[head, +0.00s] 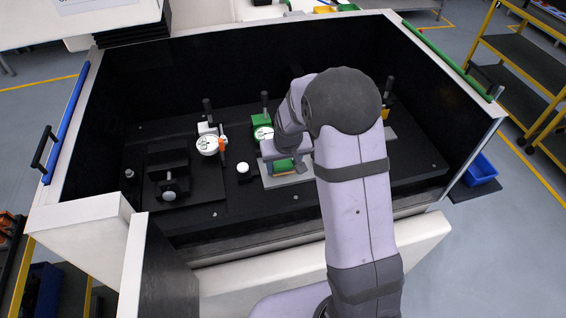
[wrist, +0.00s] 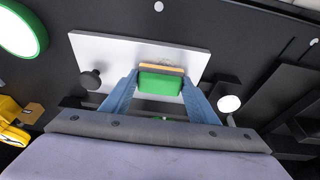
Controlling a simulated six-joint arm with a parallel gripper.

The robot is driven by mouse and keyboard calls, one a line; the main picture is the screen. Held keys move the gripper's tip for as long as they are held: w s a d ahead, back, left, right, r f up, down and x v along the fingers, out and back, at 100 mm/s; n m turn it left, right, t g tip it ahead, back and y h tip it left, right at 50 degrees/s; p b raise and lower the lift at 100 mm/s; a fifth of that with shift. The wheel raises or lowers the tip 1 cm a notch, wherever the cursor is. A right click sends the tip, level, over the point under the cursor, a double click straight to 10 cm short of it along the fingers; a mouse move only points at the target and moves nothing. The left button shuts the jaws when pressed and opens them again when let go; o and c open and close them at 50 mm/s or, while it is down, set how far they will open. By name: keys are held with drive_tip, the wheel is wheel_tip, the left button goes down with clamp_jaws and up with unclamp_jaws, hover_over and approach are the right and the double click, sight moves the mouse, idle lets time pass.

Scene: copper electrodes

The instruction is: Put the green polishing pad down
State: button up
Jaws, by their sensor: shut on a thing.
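The green polishing pad (wrist: 160,83) has a tan layer along one side. It sits between the two blue-grey fingers of my gripper (wrist: 161,79), which is shut on it. In the wrist view the pad is over a light grey plate (wrist: 100,46); I cannot tell whether it touches the plate. In the head view the pad (head: 283,167) shows as a small green block over the grey plate (head: 288,180), left of my arm. My arm hides most of the gripper and part of the plate there.
The black-walled box has a dark floor. A green-rimmed dial (head: 263,132) stands behind the gripper. A white dial (head: 208,146) with an orange part and a black clamp-like block (head: 168,170) stand to the left. A white knob (head: 243,168) is close left of the plate.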

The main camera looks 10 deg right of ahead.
drive_tip(key=shift+f, duration=0.25)
drive_tip(key=shift+s, duration=0.1)
